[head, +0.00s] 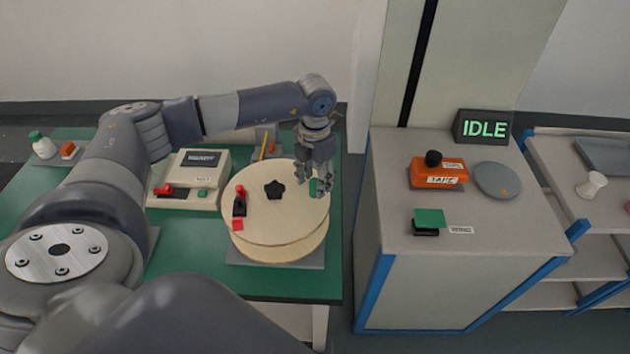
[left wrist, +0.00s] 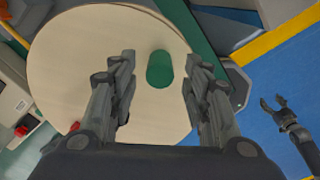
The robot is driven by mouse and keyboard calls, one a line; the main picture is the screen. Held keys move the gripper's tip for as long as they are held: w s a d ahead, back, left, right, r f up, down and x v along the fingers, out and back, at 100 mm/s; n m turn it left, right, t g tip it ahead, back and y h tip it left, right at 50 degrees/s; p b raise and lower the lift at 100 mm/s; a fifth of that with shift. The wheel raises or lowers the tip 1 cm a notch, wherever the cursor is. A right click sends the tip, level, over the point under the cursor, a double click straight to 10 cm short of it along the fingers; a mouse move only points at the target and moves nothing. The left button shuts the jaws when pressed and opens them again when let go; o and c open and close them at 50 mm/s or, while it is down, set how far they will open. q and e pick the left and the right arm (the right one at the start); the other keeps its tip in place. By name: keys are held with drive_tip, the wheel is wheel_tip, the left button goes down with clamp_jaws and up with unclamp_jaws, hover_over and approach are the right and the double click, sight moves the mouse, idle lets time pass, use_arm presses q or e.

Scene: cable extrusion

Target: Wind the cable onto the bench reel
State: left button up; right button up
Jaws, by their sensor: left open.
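The bench reel (head: 262,222) is a pale wooden disc lying flat on the green bench. On its top are a black star knob (head: 274,189), a black lever with a red tip (head: 240,200) and a green upright handle (head: 314,187). My left gripper (head: 322,190) is open over the reel's right side. In the left wrist view the green handle (left wrist: 160,70) shows between the parted fingers, apart from both. My right gripper (left wrist: 274,102) shows at the right of the left wrist view, empty, its fingers spread, away from the reel. I see no cable clearly.
A beige box with a display (head: 196,170) stands left of the reel on the green bench (head: 175,245). A grey cabinet to the right holds an orange device (head: 438,172), a grey disc (head: 497,180), a green-topped switch (head: 429,220) and a sign reading IDLE (head: 484,128).

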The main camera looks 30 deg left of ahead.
use_arm(q)
wheel_tip(320, 180, down, 2)
drive_tip(key=shift+f, duration=0.35)
clamp_jaws()
use_arm(e)
drive_tip(key=shift+a+r, duration=0.35)
drive_tip(key=shift+a, duration=0.15)
use_arm(q)
drive_tip(key=shift+w, duration=0.15)
use_arm(e)
drive_tip(key=shift+d+f, duration=0.15)
